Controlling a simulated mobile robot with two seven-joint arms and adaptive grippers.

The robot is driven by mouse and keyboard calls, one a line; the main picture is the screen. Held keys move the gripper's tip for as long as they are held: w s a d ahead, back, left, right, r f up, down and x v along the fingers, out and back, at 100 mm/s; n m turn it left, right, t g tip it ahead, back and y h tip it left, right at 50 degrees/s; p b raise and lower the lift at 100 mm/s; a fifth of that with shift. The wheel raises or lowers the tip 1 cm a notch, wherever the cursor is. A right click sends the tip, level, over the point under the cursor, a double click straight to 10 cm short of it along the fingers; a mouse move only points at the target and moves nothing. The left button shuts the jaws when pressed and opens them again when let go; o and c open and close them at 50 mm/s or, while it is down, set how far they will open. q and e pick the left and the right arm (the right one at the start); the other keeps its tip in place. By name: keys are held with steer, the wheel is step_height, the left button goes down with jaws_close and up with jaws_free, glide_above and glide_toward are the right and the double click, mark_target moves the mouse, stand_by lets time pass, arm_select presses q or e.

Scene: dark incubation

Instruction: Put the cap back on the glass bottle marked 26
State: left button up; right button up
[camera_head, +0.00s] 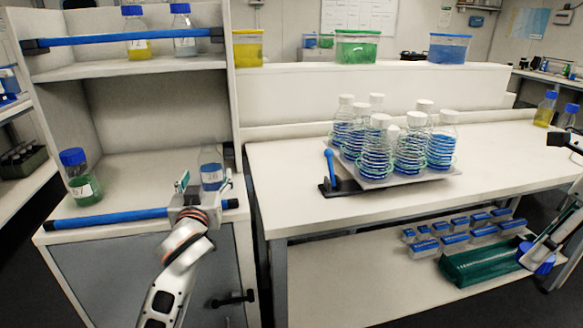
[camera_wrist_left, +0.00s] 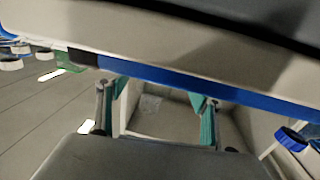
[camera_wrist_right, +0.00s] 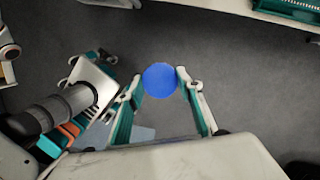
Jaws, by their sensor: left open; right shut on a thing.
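The glass bottle marked 26 (camera_head: 211,172) stands upright on the lower shelf of the left cabinet, with blue liquid and no cap visible on its neck. My left gripper (camera_head: 206,183) is open in front of this bottle, fingers spread toward its two sides; contact cannot be told. In the left wrist view its fingers (camera_wrist_left: 157,103) are apart; a pale patch shows between them, but the bottle is not clear there. My right gripper (camera_head: 534,248) is shut on a blue cap (camera_wrist_right: 160,79), far to the right, away from the bottle. The cap also shows in the head view (camera_head: 540,266).
A blue rail (camera_head: 108,218) runs along the shelf's front edge. A capped green bottle marked 67 (camera_head: 80,180) stands left on that shelf. The bench holds a shaker (camera_head: 376,182) with several white-capped flasks. A green box (camera_head: 482,265) lies on the shelf below.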

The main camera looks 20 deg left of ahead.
mark_target(210, 175)
arm_select(q)
steer(key=x, duration=0.4)
steer(key=shift+w+d+f+b, duration=0.1)
steer(key=shift+w+d+b, duration=0.1)
steer(key=shift+w+b, duration=0.1)
arm_select(e)
steer(key=shift+w+f, duration=0.1)
steer(key=shift+f, duration=0.5)
arm_select(q)
steer(key=shift+w+a, duration=0.2)
steer(key=shift+w, duration=0.2)
steer(key=shift+c, duration=0.4)
steer(key=c, duration=1.5)
steer(key=shift+r, duration=0.2)
